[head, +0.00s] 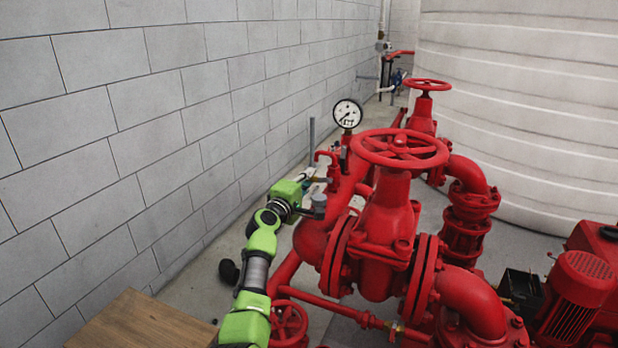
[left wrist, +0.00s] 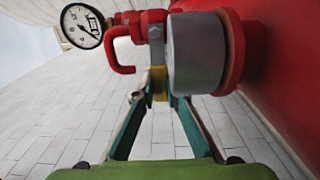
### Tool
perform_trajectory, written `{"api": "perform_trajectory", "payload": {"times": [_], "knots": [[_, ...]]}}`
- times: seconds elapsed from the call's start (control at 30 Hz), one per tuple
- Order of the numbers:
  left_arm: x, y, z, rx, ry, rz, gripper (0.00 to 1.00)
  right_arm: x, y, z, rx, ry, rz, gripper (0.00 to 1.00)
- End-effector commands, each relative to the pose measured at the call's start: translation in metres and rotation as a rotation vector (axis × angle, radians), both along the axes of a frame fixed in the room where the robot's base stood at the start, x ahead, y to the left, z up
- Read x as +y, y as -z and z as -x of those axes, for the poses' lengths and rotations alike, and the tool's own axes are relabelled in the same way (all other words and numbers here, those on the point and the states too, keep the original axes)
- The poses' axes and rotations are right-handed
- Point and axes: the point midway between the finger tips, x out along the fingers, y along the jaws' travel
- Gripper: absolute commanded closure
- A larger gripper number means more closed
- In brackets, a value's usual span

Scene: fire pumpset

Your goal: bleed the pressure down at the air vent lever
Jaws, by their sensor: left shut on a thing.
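My left gripper (head: 318,181) reaches in from the left to the red pipework below the pressure gauge (head: 347,114). In the left wrist view its two teal fingers (left wrist: 160,92) close together on the yellow end of a narrow grey lever (left wrist: 157,48), which looks like the air vent lever. The lever runs beside a large grey round cap (left wrist: 197,52) and a red hooked pipe (left wrist: 120,50). The gauge also shows in the left wrist view (left wrist: 83,26), with a white dial and dark needle. My right gripper is not in view.
A red handwheel (head: 399,149) on a large valve stands right of the gripper. A grey block wall (head: 130,130) runs along the left, with a floor gap between. A wooden surface (head: 140,322) is at the lower left. A ribbed pale tank (head: 530,110) stands behind.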

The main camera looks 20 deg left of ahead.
Motion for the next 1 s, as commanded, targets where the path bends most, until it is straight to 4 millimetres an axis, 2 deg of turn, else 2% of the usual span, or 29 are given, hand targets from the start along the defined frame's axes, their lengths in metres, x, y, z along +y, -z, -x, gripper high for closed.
{"api": "perform_trajectory", "payload": {"times": [0.47, 0.5, 0.53, 0.57, 1.0], "knots": [[-0.0008, 0.0003, -0.0002, 0.0, 0.001, 0.019, 1.0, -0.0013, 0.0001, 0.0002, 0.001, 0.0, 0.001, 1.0], [-0.0009, 0.0003, -0.0002, 0.0, 0.001, 0.019, 0.81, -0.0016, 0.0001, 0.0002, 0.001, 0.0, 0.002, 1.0], [-0.0008, 0.0004, -0.0002, 0.0, 0.001, 0.018, 0.73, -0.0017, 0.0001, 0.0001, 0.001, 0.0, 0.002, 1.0], [-0.0008, 0.0004, -0.0002, 0.0, 0.001, 0.018, 0.7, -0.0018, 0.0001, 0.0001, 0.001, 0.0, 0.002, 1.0], [-0.0003, 0.0016, 0.0044, 0.0, 0.001, 0.012, 0.7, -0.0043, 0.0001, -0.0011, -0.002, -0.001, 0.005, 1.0]]}}
